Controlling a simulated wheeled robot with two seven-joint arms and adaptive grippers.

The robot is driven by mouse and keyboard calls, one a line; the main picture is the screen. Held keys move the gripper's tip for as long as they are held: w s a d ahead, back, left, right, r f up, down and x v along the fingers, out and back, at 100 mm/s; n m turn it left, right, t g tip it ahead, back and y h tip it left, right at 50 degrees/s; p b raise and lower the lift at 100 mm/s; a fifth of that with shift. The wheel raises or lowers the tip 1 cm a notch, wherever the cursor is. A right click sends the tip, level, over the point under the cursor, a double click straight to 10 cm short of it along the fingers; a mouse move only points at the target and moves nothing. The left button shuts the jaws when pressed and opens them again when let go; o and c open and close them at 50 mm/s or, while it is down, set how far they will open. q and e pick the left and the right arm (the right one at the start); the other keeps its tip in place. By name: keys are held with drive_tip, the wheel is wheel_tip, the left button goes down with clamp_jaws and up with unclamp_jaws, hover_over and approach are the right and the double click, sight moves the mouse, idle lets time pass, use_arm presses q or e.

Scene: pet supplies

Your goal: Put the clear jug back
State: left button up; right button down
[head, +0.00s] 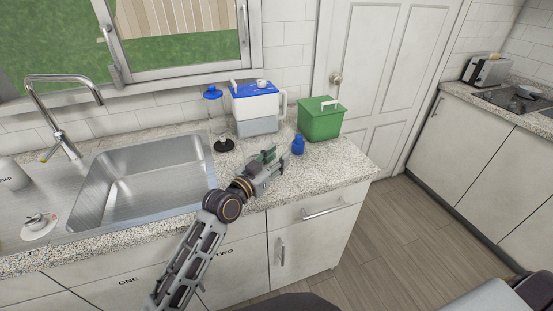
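A clear, see-through vessel with a blue top (213,93) and a dark round base stands upright on the counter by the wall, right of the sink; it looks like the clear jug. My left gripper (279,158) is low over the counter, in front of the blue-and-white container and to the right of the clear vessel, apart from it. A small blue object (298,146) stands close to its fingertips; I cannot tell whether they touch. Whether the fingers are open or shut is too small to tell. My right gripper is out of view.
A blue-and-white container (256,108) with a side handle and a green lidded box (321,120) stand along the back of the speckled counter (330,168). The steel sink (140,180) and tap (62,110) are left. The counter's front right is clear.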

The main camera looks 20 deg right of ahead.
use_arm(q)
drive_tip(key=shift+r, duration=0.1)
drive_tip(key=shift+s+a, duration=0.3)
drive_tip(key=shift+a, duration=0.2)
drive_tip(key=v, duration=1)
drive_tip(key=shift+s+a, duration=0.25)
drive_tip(key=shift+a, duration=0.05)
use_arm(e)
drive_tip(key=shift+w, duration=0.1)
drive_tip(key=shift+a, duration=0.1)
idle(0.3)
